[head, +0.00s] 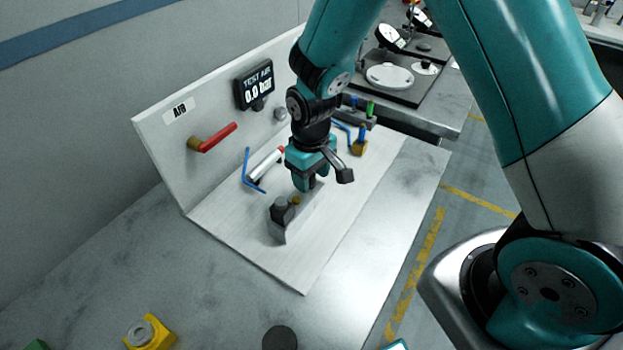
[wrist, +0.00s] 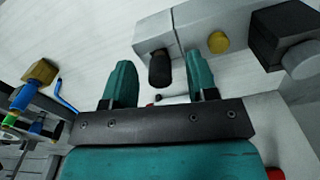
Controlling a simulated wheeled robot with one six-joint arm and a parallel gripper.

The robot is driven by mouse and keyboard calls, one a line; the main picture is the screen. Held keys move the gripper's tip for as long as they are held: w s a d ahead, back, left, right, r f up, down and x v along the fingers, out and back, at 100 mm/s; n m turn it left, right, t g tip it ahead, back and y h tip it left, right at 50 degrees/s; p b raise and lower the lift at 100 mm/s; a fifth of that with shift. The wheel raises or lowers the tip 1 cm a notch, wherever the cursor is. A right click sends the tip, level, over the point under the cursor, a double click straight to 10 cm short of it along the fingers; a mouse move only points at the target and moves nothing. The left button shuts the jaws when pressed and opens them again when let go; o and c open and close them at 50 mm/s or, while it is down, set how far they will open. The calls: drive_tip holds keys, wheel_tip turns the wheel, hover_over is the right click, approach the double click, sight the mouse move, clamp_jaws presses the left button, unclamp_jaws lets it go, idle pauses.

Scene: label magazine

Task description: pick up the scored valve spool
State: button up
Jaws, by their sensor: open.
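A grey valve block (head: 302,222) stands on the pale board, with a dark knob and a brass button on it. It also shows in the wrist view (wrist: 150,32). A dark cylindrical end (wrist: 160,70) projects from the block and may be the valve spool; no score marks can be made out. My gripper (head: 304,182) is above the block's far end, pointing down. In the wrist view my gripper (wrist: 159,64) has its teal fingers apart, one on either side of the dark end, with gaps visible. My gripper partly hides this end in the head view.
A test air display (head: 255,86) and a red-handled valve (head: 212,138) are on the upright panel. A yellow block (head: 150,332) and dark disc (head: 280,338) are at the front.

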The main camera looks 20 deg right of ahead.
drive_tip(key=shift+f, duration=0.25)
clamp_jaws()
drive_tip(key=shift+r, duration=0.1)
